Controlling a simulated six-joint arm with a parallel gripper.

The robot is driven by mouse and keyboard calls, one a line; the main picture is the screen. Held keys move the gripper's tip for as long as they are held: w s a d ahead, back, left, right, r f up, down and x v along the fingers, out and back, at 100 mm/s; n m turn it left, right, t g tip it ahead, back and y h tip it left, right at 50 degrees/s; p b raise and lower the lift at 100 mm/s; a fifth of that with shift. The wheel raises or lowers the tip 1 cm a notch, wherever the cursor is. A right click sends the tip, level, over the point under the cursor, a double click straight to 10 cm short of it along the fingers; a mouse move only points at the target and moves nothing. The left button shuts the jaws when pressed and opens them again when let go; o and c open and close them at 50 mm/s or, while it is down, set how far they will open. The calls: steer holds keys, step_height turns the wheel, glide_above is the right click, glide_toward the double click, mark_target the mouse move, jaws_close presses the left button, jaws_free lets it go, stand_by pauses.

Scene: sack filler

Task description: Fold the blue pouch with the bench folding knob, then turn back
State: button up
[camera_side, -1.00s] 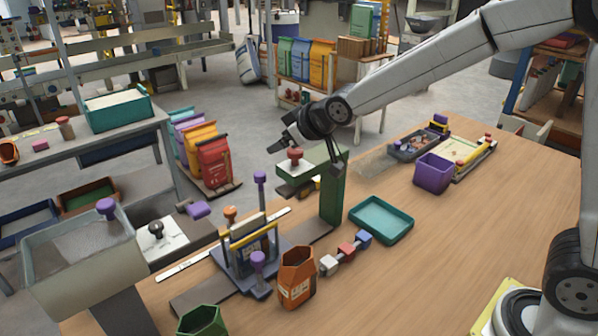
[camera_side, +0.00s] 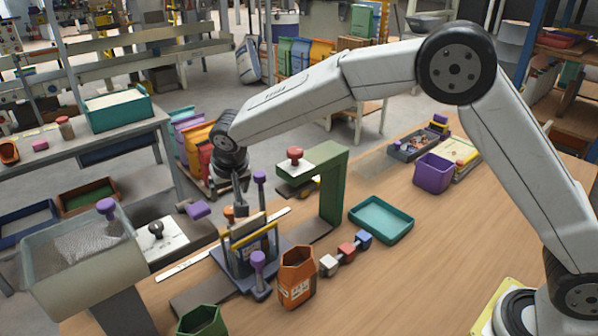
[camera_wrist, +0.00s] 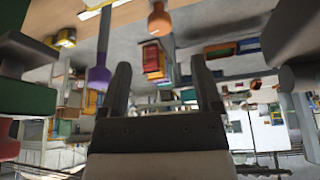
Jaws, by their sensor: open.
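The blue pouch (camera_side: 243,254) stands in the dark bench fixture (camera_side: 262,290), behind a yellow bar, with its pale upper part showing above. An orange knob (camera_side: 228,213) stands just behind the fixture, and it also shows in the wrist view (camera_wrist: 159,22). Purple knobs stand on a tall rod (camera_side: 260,177) and at the fixture's front (camera_side: 258,259); I cannot tell which knob folds. My gripper (camera_side: 240,199) points down just above the fixture, between the orange knob and the tall rod. In the wrist view its two fingers (camera_wrist: 160,78) are apart with nothing between them.
A green post (camera_side: 334,185) with a red knob (camera_side: 295,154) stands right of the fixture. A teal tray (camera_side: 381,219) lies farther right. The front right bench is clear.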

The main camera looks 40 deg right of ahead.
mark_target(230, 210)
steer(key=shift+f, duration=0.1)
steer(key=shift+x, duration=3.75)
steer(key=shift+w, duration=0.1)
jaws_close()
